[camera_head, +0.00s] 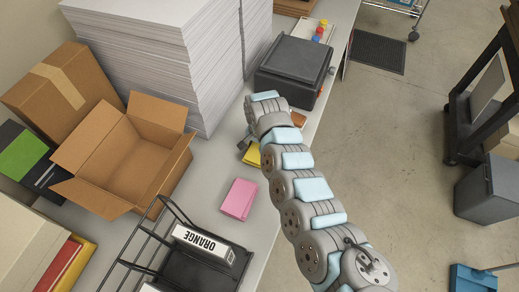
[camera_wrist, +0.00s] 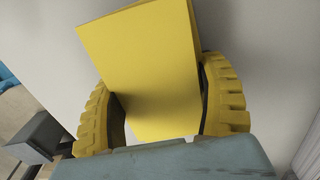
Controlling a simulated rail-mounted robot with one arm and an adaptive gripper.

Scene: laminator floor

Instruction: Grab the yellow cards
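The yellow cards (camera_head: 252,154) form a flat stack near the right edge of the grey table in the head view, partly hidden by my arm. My gripper (camera_head: 244,142) is just at their upper left side there. In the wrist view the yellow cards (camera_wrist: 150,65) fill the space between the two yellow-padded fingers of my gripper (camera_wrist: 160,105). The fingers stand wide apart, one on each side of the stack. The stack looks turned at an angle to them. Whether the pads touch its edges is not clear.
Pink cards (camera_head: 238,199) lie nearby on the table. A black wire rack with an ORANGE label (camera_head: 203,244) stands in front. An open cardboard box (camera_head: 127,153) and tall paper stacks (camera_head: 165,60) are left. A black machine (camera_head: 292,68) stands behind. The floor is right.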

